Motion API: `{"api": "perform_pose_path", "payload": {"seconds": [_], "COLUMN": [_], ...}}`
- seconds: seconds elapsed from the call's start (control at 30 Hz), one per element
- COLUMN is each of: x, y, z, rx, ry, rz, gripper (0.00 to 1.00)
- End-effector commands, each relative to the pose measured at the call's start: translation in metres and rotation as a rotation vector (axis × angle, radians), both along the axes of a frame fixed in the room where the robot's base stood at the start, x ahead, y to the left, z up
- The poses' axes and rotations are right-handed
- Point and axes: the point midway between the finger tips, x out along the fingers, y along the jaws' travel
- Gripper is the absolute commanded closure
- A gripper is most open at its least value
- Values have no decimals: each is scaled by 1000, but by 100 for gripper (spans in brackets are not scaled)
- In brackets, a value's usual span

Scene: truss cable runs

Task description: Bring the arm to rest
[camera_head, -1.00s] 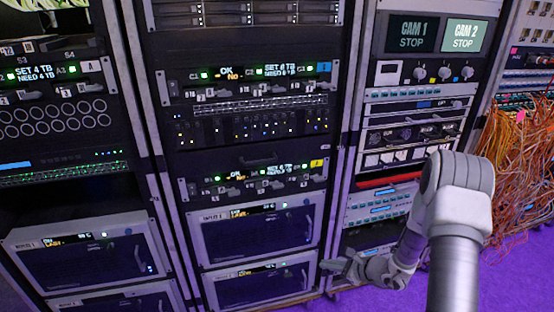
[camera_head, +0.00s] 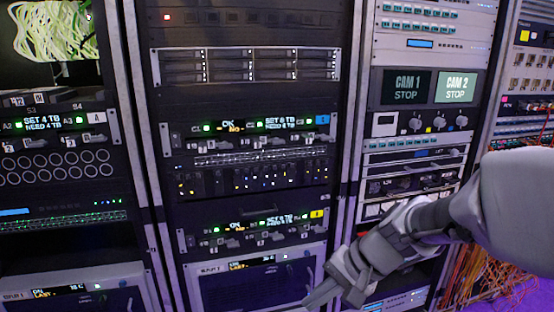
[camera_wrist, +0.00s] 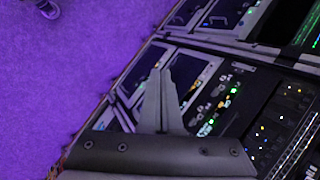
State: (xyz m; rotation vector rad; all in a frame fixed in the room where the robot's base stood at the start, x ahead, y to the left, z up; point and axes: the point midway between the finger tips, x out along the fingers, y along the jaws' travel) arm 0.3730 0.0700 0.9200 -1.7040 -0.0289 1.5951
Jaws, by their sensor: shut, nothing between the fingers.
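My gripper (camera_head: 318,296) is at the lower middle of the head view, in front of the racks, with its fingers pointing down and left. My arm (camera_head: 425,222) reaches in from the right edge, bent at the wrist. In the wrist view the two fingers (camera_wrist: 162,85) lie together, shut with nothing held. They stand out against the tilted rack fronts and the purple floor. Whether the fingertips touch the rack panel behind them cannot be told from the head view.
The middle rack holds a server unit (camera_head: 246,65) and lit switch panels (camera_head: 250,133). The right rack has a CAM 1/CAM 2 display (camera_head: 433,87). Orange cables (camera_head: 490,272) hang at the lower right. Purple floor (camera_wrist: 60,80) lies open in the wrist view.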

Motion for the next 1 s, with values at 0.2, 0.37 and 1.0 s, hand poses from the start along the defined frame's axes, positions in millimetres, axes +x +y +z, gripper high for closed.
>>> {"api": "perform_pose_path", "payload": {"seconds": [0.2, 0.37, 1.0], "x": [-48, -79, -126], "y": [-13, -29, -71], "z": [31, 47, 142], "rx": [-216, -380, -712], "ry": [-131, -224, -402], "rz": [168, 265, 398], "gripper": [100, 100, 100]}}
